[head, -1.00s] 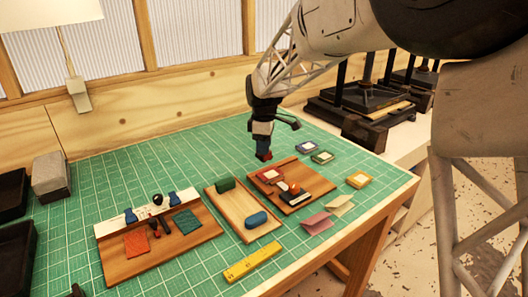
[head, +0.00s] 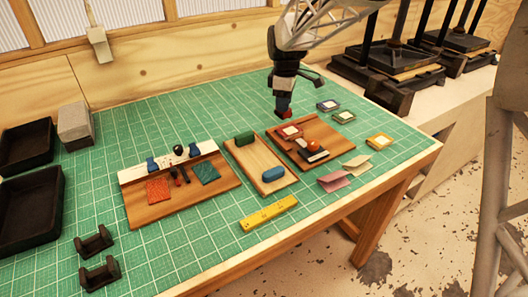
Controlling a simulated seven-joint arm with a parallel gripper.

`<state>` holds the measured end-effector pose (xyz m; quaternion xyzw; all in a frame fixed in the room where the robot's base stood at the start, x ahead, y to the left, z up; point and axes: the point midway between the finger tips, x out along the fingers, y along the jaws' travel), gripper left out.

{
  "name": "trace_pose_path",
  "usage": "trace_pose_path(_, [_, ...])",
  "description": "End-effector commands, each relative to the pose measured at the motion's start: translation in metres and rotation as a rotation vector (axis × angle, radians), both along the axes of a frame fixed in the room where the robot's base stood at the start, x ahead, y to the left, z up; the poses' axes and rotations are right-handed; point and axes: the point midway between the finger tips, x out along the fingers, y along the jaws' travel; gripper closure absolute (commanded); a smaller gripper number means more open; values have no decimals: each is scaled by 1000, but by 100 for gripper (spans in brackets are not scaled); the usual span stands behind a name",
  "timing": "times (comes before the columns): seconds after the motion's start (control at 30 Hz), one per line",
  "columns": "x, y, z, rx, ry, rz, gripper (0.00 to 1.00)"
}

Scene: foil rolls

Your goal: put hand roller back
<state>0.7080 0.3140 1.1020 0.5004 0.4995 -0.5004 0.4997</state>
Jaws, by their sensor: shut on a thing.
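My gripper (head: 283,100) hangs pointing down above the back-left edge of the right-hand wooden board (head: 325,132). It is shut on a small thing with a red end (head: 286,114). This looks like the hand roller, but it is too small to be sure, and the jaws hide much of it. Whether it touches the board or mat is unclear. Two black cradle-like stands, one (head: 94,243) behind the other (head: 99,273), stand empty at the front left of the mat, far from my gripper.
A left board (head: 150,212) holds orange and teal squares and small dark tools. A tray (head: 244,165) with green and blue blocks lies mid-mat. A yellow ruler (head: 268,214) and folded cards (head: 334,182) lie in front. Black trays (head: 30,205) stand left. Mat between ruler and stands is clear.

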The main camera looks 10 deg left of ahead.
Motion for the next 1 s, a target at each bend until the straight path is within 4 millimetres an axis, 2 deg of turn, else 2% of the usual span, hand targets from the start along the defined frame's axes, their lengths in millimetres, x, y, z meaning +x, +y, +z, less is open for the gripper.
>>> trace_pose_path(0.17, [-31, 0, -2, 0, -1, 1, 95])
trace_pose_path(0.47, [-101, -3, -12, -1, 0, 3, 95])
trace_pose_path(0.8, [-180, -15, -29, -1, -1, 3, 95])
trace_pose_path(1.0, [-218, -23, -39, -2, 0, 3, 95])
